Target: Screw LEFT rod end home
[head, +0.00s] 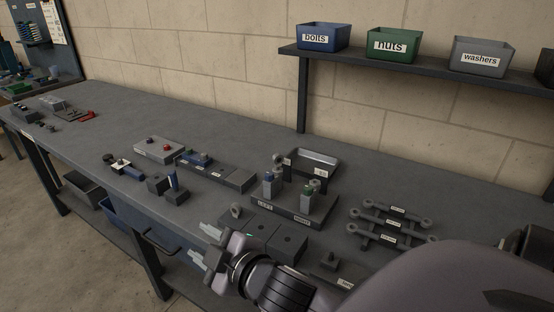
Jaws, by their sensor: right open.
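My right gripper (203,242) is at the lower middle, its two pale fingers apart with nothing seen between them. My right arm comes in from the lower right. A dark fixture base (292,210) with white labels stands farther back. It carries upright posts, one with a blue part (268,178) and one with a green part (307,192), and grey ring eyes near them. My left gripper is not in view.
Dark blocks (289,246) lie close to my right gripper. Ring-ended links (397,211) lie to the right. A shallow tray (318,157) is behind the fixture. Bolts (320,39), nuts (393,46) and washers (480,58) bins stand on the shelf. The back left bench is mostly clear.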

